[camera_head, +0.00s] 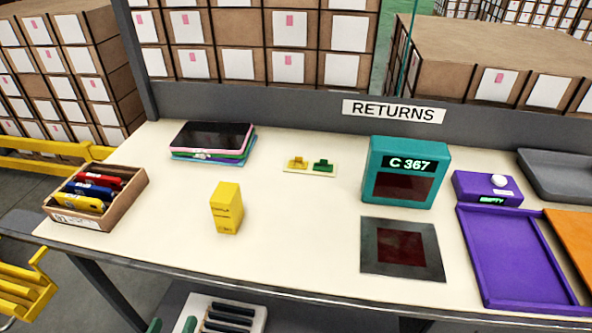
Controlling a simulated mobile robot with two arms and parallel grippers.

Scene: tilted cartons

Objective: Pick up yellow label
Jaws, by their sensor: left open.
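A small upright yellow box (227,208) with dark print stands left of centre on the cream table. A small yellow piece (298,163) sits beside a green piece (323,166) on a pale pad farther back. I cannot tell for certain which of these is the yellow label. My right gripper is not in view.
A carton tray (139,187) holds red, blue and yellow packs. Stacked tablets (210,140) lie behind. A teal C 367 device (404,171), dark plate (402,249) and purple tray (513,257) fill the right. Clear tabletop surrounds the yellow box. A RETURNS panel bounds the back.

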